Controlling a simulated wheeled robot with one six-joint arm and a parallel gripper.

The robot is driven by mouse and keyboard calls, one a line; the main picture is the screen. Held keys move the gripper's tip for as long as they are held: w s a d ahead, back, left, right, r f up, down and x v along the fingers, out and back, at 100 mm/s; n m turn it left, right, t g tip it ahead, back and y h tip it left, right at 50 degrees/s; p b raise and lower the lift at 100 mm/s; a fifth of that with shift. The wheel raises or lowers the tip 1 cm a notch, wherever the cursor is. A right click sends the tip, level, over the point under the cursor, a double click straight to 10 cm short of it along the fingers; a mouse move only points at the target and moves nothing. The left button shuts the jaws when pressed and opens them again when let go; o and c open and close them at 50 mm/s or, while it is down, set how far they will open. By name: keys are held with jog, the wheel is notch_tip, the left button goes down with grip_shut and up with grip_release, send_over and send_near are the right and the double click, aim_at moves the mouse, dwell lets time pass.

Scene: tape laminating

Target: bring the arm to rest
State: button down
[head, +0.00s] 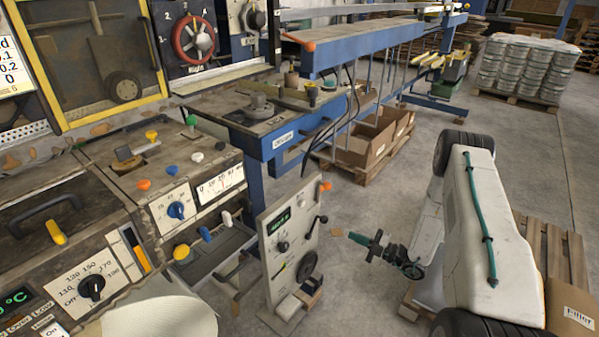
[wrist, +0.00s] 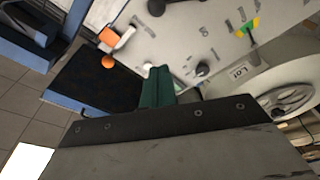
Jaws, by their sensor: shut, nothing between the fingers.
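My gripper (head: 354,238) is at the middle right in the head view, at the end of my white arm, pointing left. Its teal fingers are together and empty, held in the air above the floor. A grey control panel (head: 291,240) with a small display, knobs and a crank stands to its left, with a visible gap between them. In the wrist view my gripper (wrist: 158,72) shows as closed teal fingers in front of a pale panel (wrist: 190,35) with dark knobs and an orange handle.
The machine bench (head: 160,180) with knobs and dials fills the left. A blue-framed conveyor table (head: 375,45) runs along the back, with cardboard boxes (head: 365,140) on a pallet below. Stacked tins (head: 525,67) stand far right. Open floor lies around the gripper.

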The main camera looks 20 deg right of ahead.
jog(key=s+a+r+n+g+y, duration=0.25)
jog(key=s+a+n+g, duration=0.3)
jog(key=n, duration=0.55)
jog(key=s+a+r+m+g+h, duration=0.2)
jog(key=s+r+m+h, duration=0.3)
jog(key=s+r+m, duration=0.4)
jog(key=s+a+r+m+g+h, duration=0.3)
jog(key=s+r+m, duration=0.6)
jog(key=r, duration=1)
jog(key=s+a+r+m+g+h, duration=0.2)
jog(key=s+a+r+m+h, duration=0.2)
jog(key=s+r+m+h, duration=0.3)
jog(key=s+r+m, duration=0.3)
jog(key=r+m, duration=0.3)
jog(key=r, duration=0.1)
jog(key=shift+a+r, duration=0.2)
jog(key=shift+a, duration=0.1)
